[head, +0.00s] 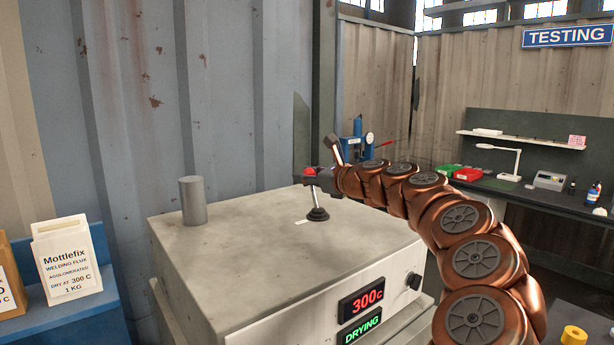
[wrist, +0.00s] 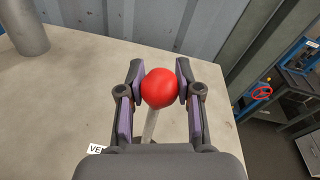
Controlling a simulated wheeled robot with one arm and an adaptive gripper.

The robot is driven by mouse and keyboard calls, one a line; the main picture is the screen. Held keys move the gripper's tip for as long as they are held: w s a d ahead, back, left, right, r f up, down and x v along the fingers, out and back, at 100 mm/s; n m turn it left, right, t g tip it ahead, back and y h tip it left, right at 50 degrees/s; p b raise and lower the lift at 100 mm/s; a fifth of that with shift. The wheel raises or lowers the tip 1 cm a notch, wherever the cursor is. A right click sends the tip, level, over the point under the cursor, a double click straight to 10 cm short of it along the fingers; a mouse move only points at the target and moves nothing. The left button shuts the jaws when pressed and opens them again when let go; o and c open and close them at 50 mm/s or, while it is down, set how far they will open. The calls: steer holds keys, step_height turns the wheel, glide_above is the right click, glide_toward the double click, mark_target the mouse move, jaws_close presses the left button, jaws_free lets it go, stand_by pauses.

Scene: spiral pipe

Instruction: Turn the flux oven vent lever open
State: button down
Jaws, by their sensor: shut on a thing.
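The flux oven (head: 270,262) is a pale grey box with a display reading 300 C and DRYING. The vent lever (head: 315,200) stands on its top from a black round base, a thin metal rod with a red ball knob (head: 309,171). The rod looks close to upright, with a slight lean. In the wrist view the red knob (wrist: 159,88) sits between both finger pads. My gripper (head: 312,174) is shut on the knob, and its fingers hide part of it in the head view. A white label (wrist: 97,149) lies on the top, partly hidden by my gripper.
A grey cylinder (head: 193,201) stands on the oven top at the left. A Mottlefix flux box (head: 67,262) sits on a blue surface further left. A corrugated wall (head: 150,100) rises behind. A workbench (head: 530,190) with a lamp stands at the right.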

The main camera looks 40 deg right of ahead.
steer(key=shift+w+f, duration=0.1)
steer(key=shift+f, duration=0.35)
steer(key=c, duration=1)
jaws_free()
steer(key=shift+o, duration=1.2)
steer(key=shift+r, duration=0.3)
steer(key=s+r, duration=0.1)
steer(key=s, duration=1.1)
steer(key=shift+r, duration=0.25)
